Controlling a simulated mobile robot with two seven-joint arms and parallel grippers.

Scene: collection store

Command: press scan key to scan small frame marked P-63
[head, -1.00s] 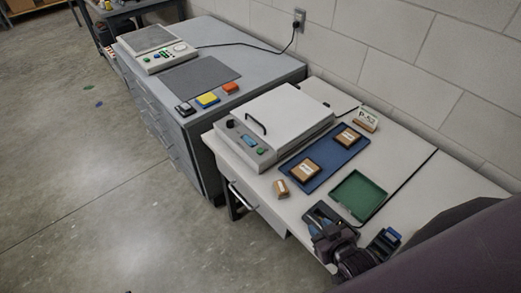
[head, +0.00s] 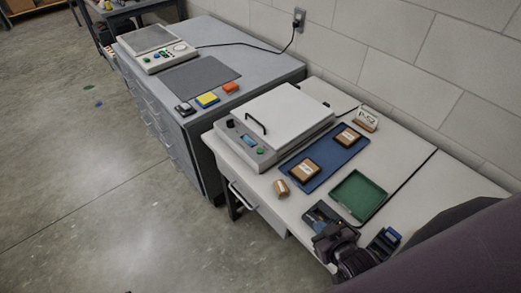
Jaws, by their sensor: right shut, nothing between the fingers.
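The scanner (head: 285,113) is a pale box with its flat lid down and a black handle on top. Its front panel carries a black knob, a small blue display and a green key (head: 260,150). Its glass is hidden under the lid. Two brown frames with pale labels, one near (head: 305,171) and one far (head: 347,137), lie on a blue tray. A smaller brown frame (head: 281,187) stands on the table left of the tray. Their labels are too small to read. My right gripper (head: 325,222) is shut and empty at the table's front right, apart from the scanner. My left gripper is out of view.
A green tray (head: 358,196) lies right of the blue tray (head: 319,179). A small sign (head: 366,119), seemingly P-52, stands behind. The grey cabinet (head: 263,70) at left holds another device (head: 158,49), a dark mat and several coloured blocks. A wall runs behind.

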